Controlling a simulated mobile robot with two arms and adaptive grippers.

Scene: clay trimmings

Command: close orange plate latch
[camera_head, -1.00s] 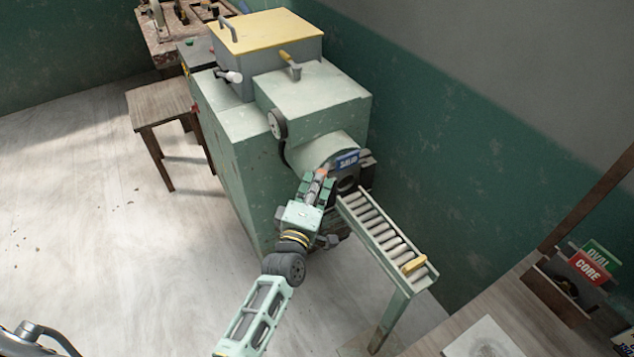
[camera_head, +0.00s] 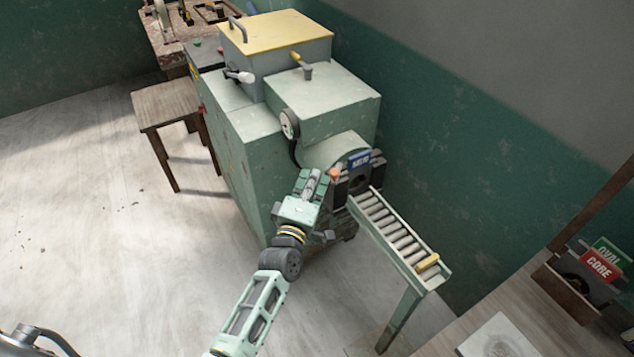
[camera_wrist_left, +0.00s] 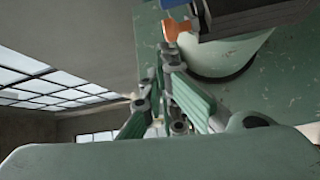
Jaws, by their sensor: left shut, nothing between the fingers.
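The orange latch (camera_head: 334,174) is a small tab at the left side of the dark die plate (camera_head: 357,182) on the front of the green clay machine's barrel. The plate carries a blue label (camera_head: 359,159). In the left wrist view the orange latch (camera_wrist_left: 177,28) shows near the top, just beyond the fingertips. My left gripper (camera_head: 313,175) is shut and empty, just left of the latch. In the wrist view the left gripper (camera_wrist_left: 160,70) has its tips close below the latch; I cannot tell whether they touch. My right gripper is not in view.
A wooden table (camera_head: 530,310) holds a box with a red CORE plate (camera_head: 601,264) and a green one. Open floor (camera_head: 90,250) lies left.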

